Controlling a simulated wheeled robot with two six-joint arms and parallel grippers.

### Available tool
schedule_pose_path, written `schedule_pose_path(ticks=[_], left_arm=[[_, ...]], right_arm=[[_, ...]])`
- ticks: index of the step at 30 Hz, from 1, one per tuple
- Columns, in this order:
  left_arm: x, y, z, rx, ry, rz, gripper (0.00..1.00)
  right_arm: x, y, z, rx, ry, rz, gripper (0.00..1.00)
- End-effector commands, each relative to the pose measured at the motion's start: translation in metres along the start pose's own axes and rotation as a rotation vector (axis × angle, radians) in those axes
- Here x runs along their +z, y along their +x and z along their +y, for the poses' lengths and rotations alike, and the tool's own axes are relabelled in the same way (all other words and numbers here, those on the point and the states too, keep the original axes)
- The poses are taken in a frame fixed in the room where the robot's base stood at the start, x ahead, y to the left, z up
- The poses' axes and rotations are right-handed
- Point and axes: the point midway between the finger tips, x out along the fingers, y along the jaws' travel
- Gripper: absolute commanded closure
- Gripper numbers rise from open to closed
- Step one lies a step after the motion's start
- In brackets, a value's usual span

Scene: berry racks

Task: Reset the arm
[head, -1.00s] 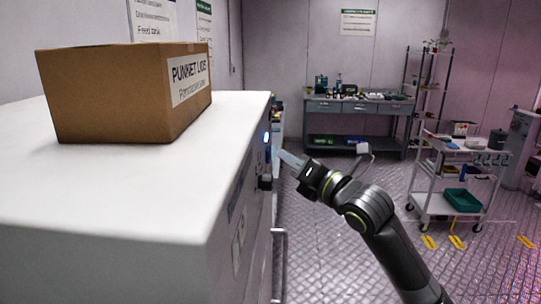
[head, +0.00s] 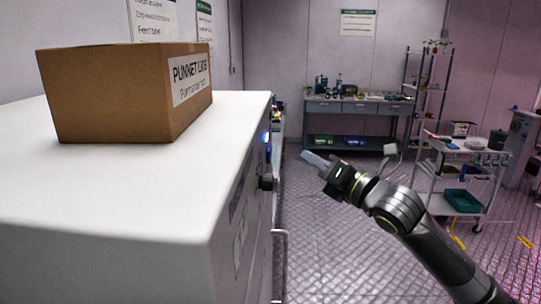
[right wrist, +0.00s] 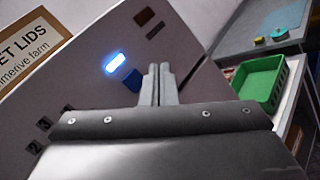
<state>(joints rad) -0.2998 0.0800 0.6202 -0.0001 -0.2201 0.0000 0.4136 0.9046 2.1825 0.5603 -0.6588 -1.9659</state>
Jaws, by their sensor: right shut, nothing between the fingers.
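My right gripper (head: 307,155) is in the head view, to the right of the white cabinet (head: 222,170) and apart from its side face. It is shut and empty, pointing left toward the cabinet. In the right wrist view its closed fingers (right wrist: 158,84) stand upright in the middle, in front of the cabinet's side face. A lit blue-white indicator (right wrist: 116,63) and a blue block (right wrist: 133,81) show on that face. My left gripper is not in the head view.
A cardboard box (head: 120,95) labelled "Punnet Lids" sits on the cabinet top. A workbench (head: 358,108) stands at the back, with a wire rack (head: 428,90) beside it. A white cart (head: 455,212) stands at the right. A green bin (right wrist: 259,84) shows in the right wrist view. Floor around my arm is clear.

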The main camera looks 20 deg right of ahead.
Motion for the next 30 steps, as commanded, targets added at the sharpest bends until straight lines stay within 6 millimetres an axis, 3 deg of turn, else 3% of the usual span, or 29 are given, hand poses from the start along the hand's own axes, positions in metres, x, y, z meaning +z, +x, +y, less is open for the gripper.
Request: schedule_pose_path(ticks=[15, 18, 20, 23, 30], left_arm=[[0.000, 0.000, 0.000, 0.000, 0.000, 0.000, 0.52], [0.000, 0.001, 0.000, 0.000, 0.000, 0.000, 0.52], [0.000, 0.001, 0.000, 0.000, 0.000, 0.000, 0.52], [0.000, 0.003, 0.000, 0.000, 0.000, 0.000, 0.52], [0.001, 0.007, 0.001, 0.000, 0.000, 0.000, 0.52]], right_arm=[[0.000, 0.000, 0.000, -0.001, 0.001, 0.000, 1.00], [-0.003, 0.002, -0.011, -0.019, 0.034, -0.001, 1.00], [-0.008, 0.005, -0.027, -0.047, 0.087, -0.004, 1.00], [-0.023, 0.009, -0.073, -0.127, 0.232, -0.017, 1.00], [-0.093, -0.004, -0.210, -0.374, 0.656, -0.086, 1.00]])
